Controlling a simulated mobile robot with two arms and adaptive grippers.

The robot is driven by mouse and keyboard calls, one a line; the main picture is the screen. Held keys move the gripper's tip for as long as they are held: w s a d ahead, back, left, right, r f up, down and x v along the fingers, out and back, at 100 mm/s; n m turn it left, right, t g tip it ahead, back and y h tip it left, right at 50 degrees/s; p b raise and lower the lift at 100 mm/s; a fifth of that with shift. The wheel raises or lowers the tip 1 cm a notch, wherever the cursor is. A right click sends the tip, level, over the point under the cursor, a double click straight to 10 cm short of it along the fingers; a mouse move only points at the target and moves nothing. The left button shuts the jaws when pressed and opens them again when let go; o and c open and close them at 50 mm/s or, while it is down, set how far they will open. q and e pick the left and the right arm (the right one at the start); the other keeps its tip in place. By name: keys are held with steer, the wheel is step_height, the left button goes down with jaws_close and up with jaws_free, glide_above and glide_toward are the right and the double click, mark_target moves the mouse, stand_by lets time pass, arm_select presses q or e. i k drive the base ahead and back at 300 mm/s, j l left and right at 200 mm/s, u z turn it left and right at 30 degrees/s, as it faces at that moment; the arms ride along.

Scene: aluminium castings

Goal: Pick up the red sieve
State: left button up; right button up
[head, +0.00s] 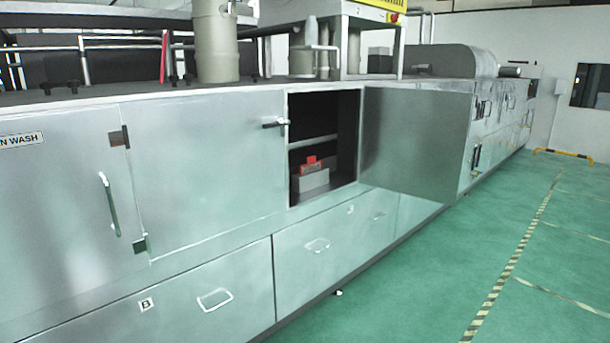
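A small red object (310,161) shows inside the open cabinet compartment, in the lower part below the shelf. It sits at or just behind the top of a grey box (313,181). It may be the red sieve, but it is too small and partly hidden to tell its shape. Neither of my grippers is in the head view.
The open cabinet door (415,140) stands out to the right of the compartment. An inner shelf (312,142) crosses the opening. Closed steel doors and drawers (213,300) line the front. The green floor (440,290) on the right is clear.

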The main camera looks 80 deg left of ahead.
mark_target(311, 165)
steer(key=u, duration=2.75)
steer(key=i+l, duration=0.2)
steer(key=i, duration=0.2)
steer(key=i+l, duration=0.25)
steer(key=i, duration=0.2)
steer(key=i+l, duration=0.2)
steer(key=i, duration=0.2)
steer(key=i+l+z, duration=0.1)
steer(key=i+l, duration=0.15)
steer(key=i, duration=0.2)
